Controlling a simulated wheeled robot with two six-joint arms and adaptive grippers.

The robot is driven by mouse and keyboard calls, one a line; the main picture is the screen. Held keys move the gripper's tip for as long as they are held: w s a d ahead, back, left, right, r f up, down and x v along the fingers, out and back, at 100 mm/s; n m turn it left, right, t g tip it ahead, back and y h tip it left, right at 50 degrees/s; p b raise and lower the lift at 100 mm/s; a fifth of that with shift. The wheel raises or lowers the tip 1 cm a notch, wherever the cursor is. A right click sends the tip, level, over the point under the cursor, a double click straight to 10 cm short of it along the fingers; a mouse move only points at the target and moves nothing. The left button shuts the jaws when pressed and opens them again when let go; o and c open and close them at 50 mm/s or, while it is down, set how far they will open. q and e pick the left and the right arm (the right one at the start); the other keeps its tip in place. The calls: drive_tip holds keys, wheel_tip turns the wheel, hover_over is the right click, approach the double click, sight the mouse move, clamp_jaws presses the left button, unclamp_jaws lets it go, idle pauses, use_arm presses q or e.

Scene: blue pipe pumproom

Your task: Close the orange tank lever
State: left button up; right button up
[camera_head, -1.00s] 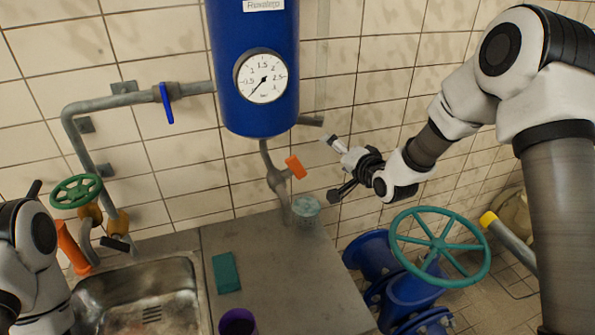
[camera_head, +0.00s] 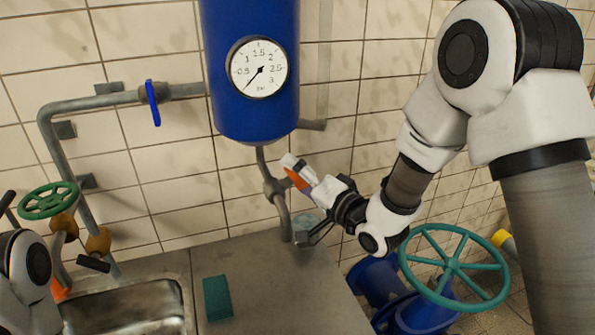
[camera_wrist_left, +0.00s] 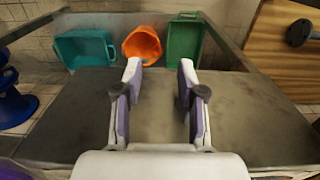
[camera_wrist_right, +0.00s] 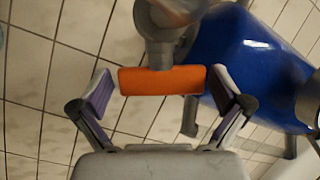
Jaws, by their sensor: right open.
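The orange tank lever (camera_wrist_right: 162,80) sits on the grey pipe under the blue tank (camera_head: 250,115). In the right wrist view it lies crosswise between the fingertips of my right gripper (camera_wrist_right: 165,87), which is open around it. In the head view the lever (camera_head: 296,180) is partly hidden by a finger of my right gripper (camera_head: 303,200). The tank's blue body also shows in the right wrist view (camera_wrist_right: 245,70). My left gripper (camera_wrist_left: 160,72) is open and empty, seen in the left wrist view above a dark surface.
A green valve wheel (camera_head: 48,200) and a sink (camera_head: 130,305) are at the left. A green sponge (camera_head: 217,298) lies on the counter (camera_head: 265,265). A large teal wheel (camera_head: 455,265) stands below my right arm. In the left wrist view, several bins include an orange bucket (camera_wrist_left: 142,45).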

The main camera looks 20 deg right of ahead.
drive_tip(key=shift+s, duration=0.15)
drive_tip(key=c, duration=1)
drive_tip(key=shift+r+m+h+p, duration=0.3)
drive_tip(key=shift+r+h+p, duration=0.2)
drive_tip(key=shift+p, duration=0.5)
drive_tip(key=shift+f+g+h, duration=0.2)
drive_tip(key=shift+g+h, duration=0.1)
drive_tip(key=shift+f+m, duration=0.2)
drive_tip(key=shift+m, duration=0.1)
drive_tip(key=o, duration=1)
